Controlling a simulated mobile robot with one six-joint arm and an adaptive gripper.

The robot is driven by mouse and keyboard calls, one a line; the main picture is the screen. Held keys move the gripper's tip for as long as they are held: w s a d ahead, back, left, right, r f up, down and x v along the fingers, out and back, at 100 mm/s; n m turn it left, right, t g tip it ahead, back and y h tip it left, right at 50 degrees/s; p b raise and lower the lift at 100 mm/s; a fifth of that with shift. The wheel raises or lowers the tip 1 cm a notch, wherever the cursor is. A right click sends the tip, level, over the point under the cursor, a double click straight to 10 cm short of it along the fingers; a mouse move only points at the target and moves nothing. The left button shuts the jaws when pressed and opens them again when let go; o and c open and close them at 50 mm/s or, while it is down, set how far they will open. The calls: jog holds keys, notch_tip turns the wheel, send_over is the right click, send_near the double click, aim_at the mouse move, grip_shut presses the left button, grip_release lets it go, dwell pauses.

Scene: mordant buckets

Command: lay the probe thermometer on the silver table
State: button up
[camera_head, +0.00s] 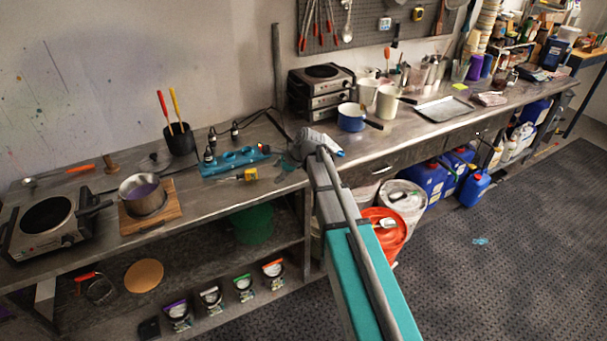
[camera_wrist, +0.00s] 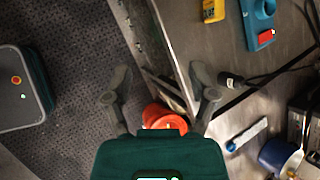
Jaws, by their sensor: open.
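My gripper (camera_head: 318,145) is over the corner where the two metal tables meet. In the wrist view, my gripper (camera_wrist: 160,80) has its fingers spread wide, with nothing between them. A small yellow device (camera_head: 250,174), perhaps the probe thermometer, lies on the left metal table (camera_head: 215,186) near its front edge. It also shows at the top of the wrist view (camera_wrist: 213,10), apart from my fingers. A white and blue strip (camera_wrist: 247,134) lies on the right metal table (camera_head: 395,137); I cannot tell what it is. Both tables look silver-grey.
A teal holder (camera_head: 235,161) sits behind the yellow device. A pot (camera_head: 143,195) and hot plate (camera_head: 45,222) stand at left. A blue pot (camera_head: 351,117) stands on the right table. An orange-red bucket (camera_head: 388,232) stands on the floor below my arm. Floor at right is open.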

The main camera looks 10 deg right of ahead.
jog(key=s+d+f+m+g+h+p, duration=0.1)
jog(key=d+m+h, duration=0.2)
jog(key=d+h, duration=0.2)
jog(key=d, duration=0.3)
jog(key=shift+d+f+m+h, duration=0.3)
jog(key=shift+f+m, duration=0.1)
jog(key=shift+s, duration=0.1)
dwell(0.9)
jog(key=s+n+g, duration=0.3)
jog(key=s+n, duration=1.8)
jog(key=s, duration=0.4)
jog(key=shift+a+f+n+h, duration=0.25)
jog(key=shift+a+n+h, duration=0.05)
jog(key=shift+a, duration=0.1)
